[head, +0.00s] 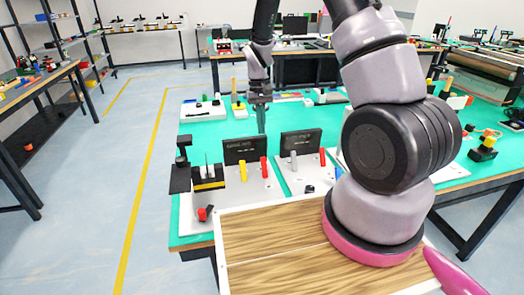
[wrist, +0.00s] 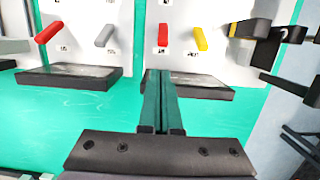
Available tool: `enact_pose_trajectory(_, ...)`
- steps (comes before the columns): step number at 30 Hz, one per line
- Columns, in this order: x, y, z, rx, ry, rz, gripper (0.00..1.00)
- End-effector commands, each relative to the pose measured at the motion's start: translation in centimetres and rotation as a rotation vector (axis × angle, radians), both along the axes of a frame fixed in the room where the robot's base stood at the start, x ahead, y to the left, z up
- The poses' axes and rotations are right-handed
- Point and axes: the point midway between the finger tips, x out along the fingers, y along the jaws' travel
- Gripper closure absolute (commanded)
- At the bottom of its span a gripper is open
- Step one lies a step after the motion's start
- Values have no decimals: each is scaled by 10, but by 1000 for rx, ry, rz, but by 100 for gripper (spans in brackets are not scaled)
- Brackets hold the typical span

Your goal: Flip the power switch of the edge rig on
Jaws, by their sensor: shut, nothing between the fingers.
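The rig at the table's left edge is a white board (head: 225,203) with a black panel (head: 244,151), a yellow lever (head: 243,171) and a red lever (head: 264,167). In the wrist view its red lever (wrist: 163,36) and yellow lever (wrist: 200,39) stand beyond the black panel (wrist: 190,87). The labels are too small to read, so I cannot tell which lever is the power switch. My gripper (head: 261,131) is shut and empty, pointing down behind the panels. In the wrist view its fingertips (wrist: 159,76) overlap the panel's left end; contact is unclear.
A similar rig to the right has a grey lever (head: 293,160) and another red lever (head: 322,156). A black-and-yellow striped block (head: 208,184) and a black bracket (head: 181,170) stand at the left rig's left side. Bare teal tabletop (wrist: 95,120) lies behind the panels.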

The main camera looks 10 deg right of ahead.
Motion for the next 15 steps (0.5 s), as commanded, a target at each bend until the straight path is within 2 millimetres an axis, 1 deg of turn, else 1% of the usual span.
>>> enact_pose_trajectory(9,-1,0,-2,0,0,0,100)
enact_pose_trajectory(11,-1,0,-6,0,1,0,100)
enact_pose_trajectory(15,-5,0,-26,0,3,-1,100)
